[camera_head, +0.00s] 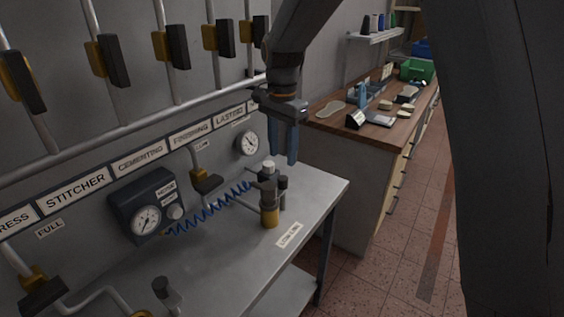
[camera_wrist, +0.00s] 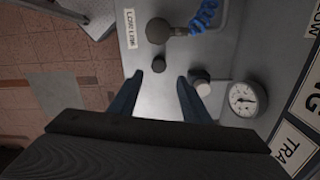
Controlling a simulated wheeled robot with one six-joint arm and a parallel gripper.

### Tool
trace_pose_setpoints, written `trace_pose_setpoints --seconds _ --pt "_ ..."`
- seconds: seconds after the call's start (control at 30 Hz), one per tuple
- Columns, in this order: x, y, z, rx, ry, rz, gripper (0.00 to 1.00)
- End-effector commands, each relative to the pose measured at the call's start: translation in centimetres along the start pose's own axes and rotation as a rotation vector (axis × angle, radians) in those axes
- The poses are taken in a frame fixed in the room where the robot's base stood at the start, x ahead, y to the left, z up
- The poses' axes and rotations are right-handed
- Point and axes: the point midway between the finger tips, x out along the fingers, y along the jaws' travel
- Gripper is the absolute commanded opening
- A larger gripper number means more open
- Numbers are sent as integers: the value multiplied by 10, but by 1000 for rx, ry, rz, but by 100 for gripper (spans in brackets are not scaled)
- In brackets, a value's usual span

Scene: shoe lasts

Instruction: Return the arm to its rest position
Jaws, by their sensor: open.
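My gripper (camera_head: 284,146) hangs from my arm with its blue fingers pointing down, above the right end of a grey metal bench (camera_head: 238,260). In the wrist view my gripper (camera_wrist: 160,82) shows two blue fingers apart with nothing between them, only bare bench top behind. A fitting with a white cap (camera_head: 268,165), a dark body and a yellow base (camera_head: 268,217) stands on the bench just below and left of the fingertips in the head view. I cannot tell whether the fingers touch it, but they are not closed on it.
Black-handled valves (camera_head: 222,38) on pipes and a gauge (camera_head: 247,142) line the wall at left. A coiled blue hose (camera_head: 210,208) runs to the fitting. A wooden counter (camera_head: 382,135) with tools stands behind at right. The tiled floor (camera_head: 400,245) at right is clear.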

Motion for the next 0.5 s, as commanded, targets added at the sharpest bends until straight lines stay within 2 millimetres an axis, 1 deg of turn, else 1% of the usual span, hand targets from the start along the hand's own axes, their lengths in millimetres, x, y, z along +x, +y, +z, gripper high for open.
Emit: trace_pose_setpoints --seconds 0.3,0.37,0.43,0.47,0.5 --pt "-2 0 0 -1 0 0 43" --pt "-1 4 -1 -8 0 0 43" --pt "2 14 -3 -36 2 -4 43" --pt "4 22 -4 -58 3 -6 43" --pt "7 35 -7 -94 6 -11 43"
